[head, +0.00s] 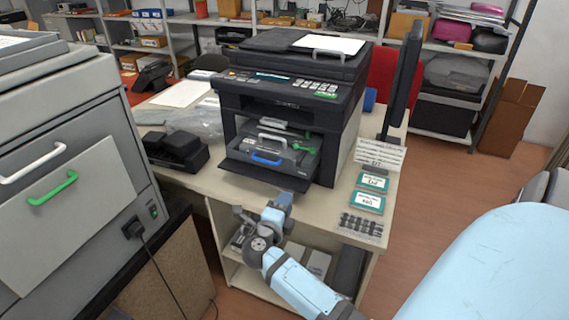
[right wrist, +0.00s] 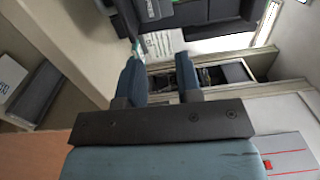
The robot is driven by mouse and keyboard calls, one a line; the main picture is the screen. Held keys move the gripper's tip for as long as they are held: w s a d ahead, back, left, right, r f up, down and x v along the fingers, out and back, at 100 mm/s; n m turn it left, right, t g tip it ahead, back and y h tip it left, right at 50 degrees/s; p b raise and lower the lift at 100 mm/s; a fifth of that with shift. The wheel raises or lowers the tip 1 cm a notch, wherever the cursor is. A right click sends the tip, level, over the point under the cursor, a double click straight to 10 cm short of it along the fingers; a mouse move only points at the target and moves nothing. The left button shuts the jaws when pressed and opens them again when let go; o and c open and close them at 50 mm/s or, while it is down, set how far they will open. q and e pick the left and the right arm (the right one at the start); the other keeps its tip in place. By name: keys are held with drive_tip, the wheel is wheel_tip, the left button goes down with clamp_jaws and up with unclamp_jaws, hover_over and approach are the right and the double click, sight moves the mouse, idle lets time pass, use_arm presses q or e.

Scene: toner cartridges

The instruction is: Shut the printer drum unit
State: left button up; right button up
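The black printer (head: 290,110) stands on the desk with its front cover (head: 262,178) folded down. The drum unit (head: 268,150) sits in the front opening, with a blue handle (head: 267,159) at its front and a green part beside it. It appears to stick out a little; how deep it sits is hard to tell. My right gripper (head: 270,216) is below and in front of the open cover, apart from it. In the right wrist view its two blue fingers (right wrist: 158,78) are spread with nothing between them. My left gripper is not in view.
A large grey machine (head: 75,180) with white and green handles stands at the left. A black device (head: 175,150) lies left of the printer. A monitor (head: 402,80), a paper stack (head: 380,155) and teal boxes (head: 368,202) are on its right. Open desk shelves (head: 235,270) lie below.

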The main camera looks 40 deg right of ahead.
sight(269, 162)
drive_tip(key=w+d+r+n+t, duration=0.1)
drive_tip(key=t, duration=0.1)
drive_tip(key=d+r+t+y, duration=0.1)
drive_tip(key=t, duration=0.1)
drive_tip(key=w+d+r+n+t+y, duration=0.1)
drive_tip(key=d+r+t, duration=0.1)
drive_tip(key=t, duration=0.1)
drive_tip(key=shift+w+n, duration=0.3)
drive_tip(key=w+d+n+t+y, duration=0.1)
drive_tip(key=w+n+y, duration=0.2)
drive_tip(key=w+y, duration=0.1)
drive_tip(key=w+d+f+n+y, duration=0.1)
drive_tip(key=w+n+y, duration=0.1)
drive_tip(key=w+y, duration=0.2)
drive_tip(key=w+d+f+n+t+y, duration=0.1)
drive_tip(key=w+n+y, duration=0.2)
drive_tip(key=y, duration=0.3)
drive_tip(key=shift+w+d+n+t+y, duration=0.15)
drive_tip(key=shift+w+n+t+y, duration=0.2)
drive_tip(key=shift+w, duration=0.25)
clamp_jaws()
drive_tip(key=shift+d, duration=0.1)
